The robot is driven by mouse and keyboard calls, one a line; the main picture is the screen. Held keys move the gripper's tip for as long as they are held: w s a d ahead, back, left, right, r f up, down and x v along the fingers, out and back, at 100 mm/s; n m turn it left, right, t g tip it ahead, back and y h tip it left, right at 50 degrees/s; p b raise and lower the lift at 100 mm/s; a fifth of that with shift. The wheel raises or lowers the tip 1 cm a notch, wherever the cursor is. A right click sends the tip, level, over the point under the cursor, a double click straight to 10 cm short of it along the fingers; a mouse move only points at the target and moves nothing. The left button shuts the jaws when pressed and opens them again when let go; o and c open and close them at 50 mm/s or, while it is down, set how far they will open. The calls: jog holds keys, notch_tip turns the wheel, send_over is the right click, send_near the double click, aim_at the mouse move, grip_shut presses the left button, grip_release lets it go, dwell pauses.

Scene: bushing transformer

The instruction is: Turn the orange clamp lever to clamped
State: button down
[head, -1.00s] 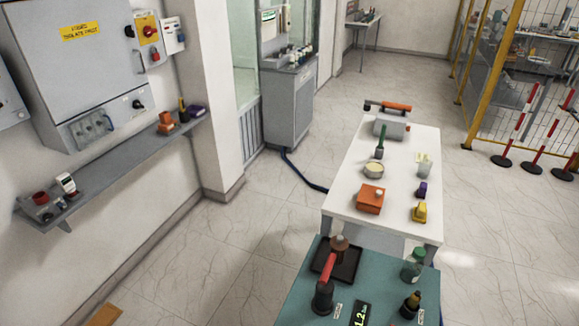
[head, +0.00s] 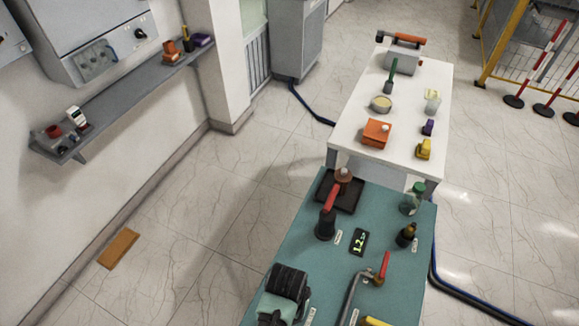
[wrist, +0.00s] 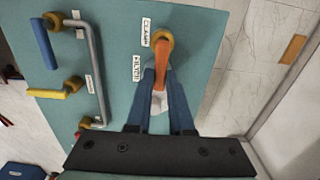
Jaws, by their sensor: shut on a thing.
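The orange clamp lever (wrist: 163,56) is in the upper middle of the wrist view. Its round yellow-brown pivot (wrist: 163,38) is at the top, and the lever runs down from it to a pale end between my fingers. My gripper (wrist: 161,76) is shut on the lever, one blue finger on each side. A white label reading CLAMP (wrist: 146,31) is left of the pivot. A second label (wrist: 137,67), hard to read, is beside the lever. In the head view I cannot make out the orange lever.
A grey pipe (wrist: 97,75) with blue (wrist: 44,45) and yellow (wrist: 52,93) levers stands left of my gripper. The teal bench (head: 305,235) also holds a black-based red lever (head: 327,217), a display (head: 359,242) and bottles. A white table (head: 350,140) stands beyond.

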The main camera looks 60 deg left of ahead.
jog(key=c, duration=0.8)
grip_release()
notch_tip(320, 180, up, 13)
jog(key=b, duration=0.1)
dwell(0.5)
